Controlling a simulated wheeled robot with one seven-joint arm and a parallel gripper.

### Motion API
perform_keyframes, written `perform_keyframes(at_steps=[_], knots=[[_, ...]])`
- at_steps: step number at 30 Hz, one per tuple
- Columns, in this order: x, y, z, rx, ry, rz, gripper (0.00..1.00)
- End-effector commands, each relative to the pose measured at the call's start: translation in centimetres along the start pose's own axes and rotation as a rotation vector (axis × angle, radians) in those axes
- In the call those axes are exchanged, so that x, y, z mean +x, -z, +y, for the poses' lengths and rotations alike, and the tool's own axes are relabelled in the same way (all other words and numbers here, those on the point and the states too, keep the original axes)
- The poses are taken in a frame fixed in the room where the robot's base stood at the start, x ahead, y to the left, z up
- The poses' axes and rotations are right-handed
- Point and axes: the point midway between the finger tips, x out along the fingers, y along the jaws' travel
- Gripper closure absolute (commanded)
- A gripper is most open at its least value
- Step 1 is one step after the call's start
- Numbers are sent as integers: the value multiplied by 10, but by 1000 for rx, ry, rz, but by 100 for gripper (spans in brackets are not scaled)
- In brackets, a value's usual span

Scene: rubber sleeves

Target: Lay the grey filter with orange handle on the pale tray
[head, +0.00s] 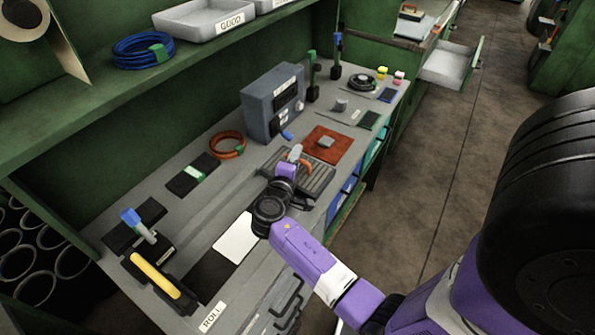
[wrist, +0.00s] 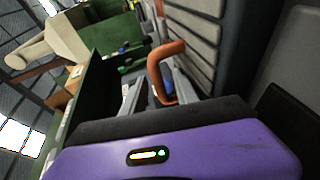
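In the wrist view the orange handle (wrist: 166,66) stands up as a loop beside the grey ribbed face (wrist: 195,25). My gripper (head: 294,158) is right at the handle. Its two pale fingers look apart in the wrist view, with the handle's lower end near the space between them; contact cannot be made out. A flat pale rectangle (head: 237,238) lies on the bench to the lower left; I cannot tell whether it is the tray.
Pale trays (head: 204,22), one labelled GOOD, sit on the upper shelf. A grey box (head: 270,103) stands behind the filter. A rust-red mat (head: 327,146) lies just beyond it. A yellow-handled tool (head: 155,277) lies at the front left. A pale open drawer (head: 448,64) is at the far right.

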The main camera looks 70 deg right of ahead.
Motion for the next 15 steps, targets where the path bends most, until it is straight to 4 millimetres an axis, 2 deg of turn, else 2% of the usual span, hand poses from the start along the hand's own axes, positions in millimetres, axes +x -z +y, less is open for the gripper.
perform_keyframes(at_steps=[1,5,15], knots=[[0,0,0,0,0,0,76],[0,0,0,0,0,0,100],[0,0,0,-1,0,0,100]])
